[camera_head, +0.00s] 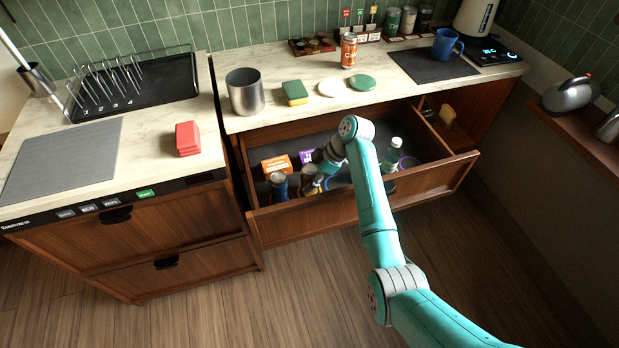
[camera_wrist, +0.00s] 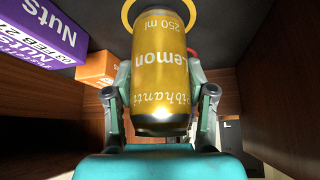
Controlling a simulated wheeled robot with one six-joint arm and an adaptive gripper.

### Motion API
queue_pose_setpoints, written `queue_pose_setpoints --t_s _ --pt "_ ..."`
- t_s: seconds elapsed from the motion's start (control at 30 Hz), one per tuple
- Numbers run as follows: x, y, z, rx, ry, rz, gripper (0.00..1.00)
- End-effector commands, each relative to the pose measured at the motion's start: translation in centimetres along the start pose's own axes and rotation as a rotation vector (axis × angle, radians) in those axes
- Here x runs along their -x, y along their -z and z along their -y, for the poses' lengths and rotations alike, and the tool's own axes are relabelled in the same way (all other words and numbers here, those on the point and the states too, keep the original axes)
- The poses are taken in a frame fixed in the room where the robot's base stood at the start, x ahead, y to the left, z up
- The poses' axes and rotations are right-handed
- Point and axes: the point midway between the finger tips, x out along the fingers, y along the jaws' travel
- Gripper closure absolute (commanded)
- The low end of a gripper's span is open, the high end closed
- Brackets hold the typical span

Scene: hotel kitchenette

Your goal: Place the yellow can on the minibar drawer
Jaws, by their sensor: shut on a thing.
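The yellow lemon can (camera_wrist: 160,70) fills the middle of the wrist view, its lettering upside down. My gripper (camera_wrist: 160,100) is shut on it, with one finger on each side. In the head view my gripper (camera_head: 318,171) reaches down into the open minibar drawer (camera_head: 300,222), and my arm hides part of the inside. The can is hard to make out there. A yellow ring (camera_wrist: 129,14) shows behind the can's far end in the wrist view. I cannot tell whether the can touches the drawer floor.
In the drawer are an orange box (camera_head: 277,166), a purple Nuts box (camera_head: 306,157), a dark can (camera_head: 278,186) and a clear bottle (camera_head: 392,155). The counter above holds a metal canister (camera_head: 245,92), a sponge (camera_head: 295,93) and an orange can (camera_head: 349,51).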

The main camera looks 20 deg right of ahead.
Motion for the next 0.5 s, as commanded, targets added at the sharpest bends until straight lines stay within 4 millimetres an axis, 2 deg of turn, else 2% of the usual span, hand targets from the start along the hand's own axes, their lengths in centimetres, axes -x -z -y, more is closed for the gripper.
queue_pose_setpoints --t_s 0.03,0.1,0.13,0.5 --pt "-0.06 -0.04 0.01 0.000 0.000 0.000 0.40" --pt "-0.04 -0.03 0.01 0.000 0.000 0.000 0.23" --pt "-0.05 -0.03 0.01 0.000 0.000 0.000 0.20" --pt "0.25 0.16 0.00 0.000 0.000 0.000 0.20"
